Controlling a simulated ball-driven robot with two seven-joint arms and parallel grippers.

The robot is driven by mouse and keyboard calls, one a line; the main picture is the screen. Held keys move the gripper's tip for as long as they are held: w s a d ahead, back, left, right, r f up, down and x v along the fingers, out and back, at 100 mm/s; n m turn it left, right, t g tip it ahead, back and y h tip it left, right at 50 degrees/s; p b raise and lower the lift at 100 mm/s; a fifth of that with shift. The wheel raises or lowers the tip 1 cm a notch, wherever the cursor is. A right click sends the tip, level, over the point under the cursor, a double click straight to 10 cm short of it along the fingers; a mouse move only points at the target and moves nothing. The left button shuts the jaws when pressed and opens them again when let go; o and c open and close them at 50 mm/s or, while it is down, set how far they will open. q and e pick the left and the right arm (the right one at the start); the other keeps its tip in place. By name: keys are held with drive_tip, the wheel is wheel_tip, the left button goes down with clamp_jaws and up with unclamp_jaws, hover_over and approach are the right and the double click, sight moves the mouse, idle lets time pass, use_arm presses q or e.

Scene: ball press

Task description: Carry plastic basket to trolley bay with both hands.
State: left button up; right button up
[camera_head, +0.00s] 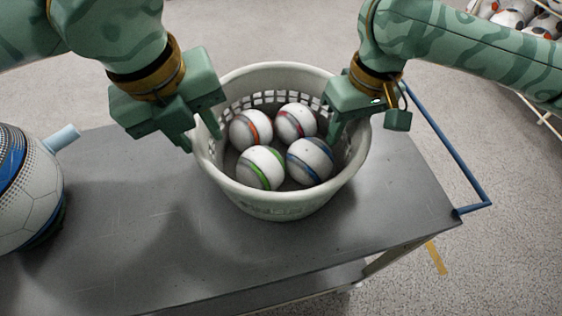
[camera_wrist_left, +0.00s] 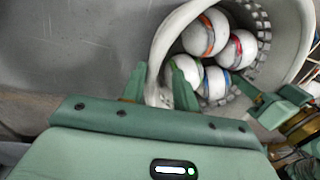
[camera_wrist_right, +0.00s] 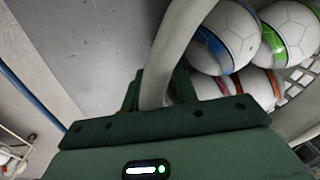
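The white plastic basket (camera_head: 275,207) stands upright at the trolley's right end, holding several balls (camera_head: 261,167); I cannot tell whether its base touches the trolley top. My left gripper (camera_head: 204,138) straddles its left rim, one finger inside and one outside; the rim (camera_wrist_left: 158,62) runs between the fingers (camera_wrist_left: 160,88). My right gripper (camera_head: 345,125) is at the right rim; the right wrist view shows the rim (camera_wrist_right: 180,38) between its fingers (camera_wrist_right: 158,90). Whether either gripper presses on the rim is unclear. The right gripper's outer finger is hidden in the head view.
The grey trolley (camera_head: 110,225) has a blue handle (camera_head: 447,150) on its right. A large ball (camera_head: 25,190) and a pale blue peg (camera_head: 62,137) are at the left. A rack of balls (camera_head: 510,17) stands at the upper right.

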use_arm(q)
drive_tip(key=shift+s+a+r, duration=0.1)
drive_tip(key=shift+a+r, duration=0.1)
drive_tip(key=shift+r, duration=0.7)
use_arm(e)
drive_tip(key=shift+s+f, duration=0.1)
use_arm(q)
drive_tip(key=shift+a+r, duration=0.15)
drive_tip(key=shift+r, duration=0.1)
use_arm(e)
wheel_tip(320, 180, up, 12)
drive_tip(key=d, duration=0.1)
drive_tip(key=shift+w+d, duration=0.25)
drive_tip(key=shift+d, duration=0.05)
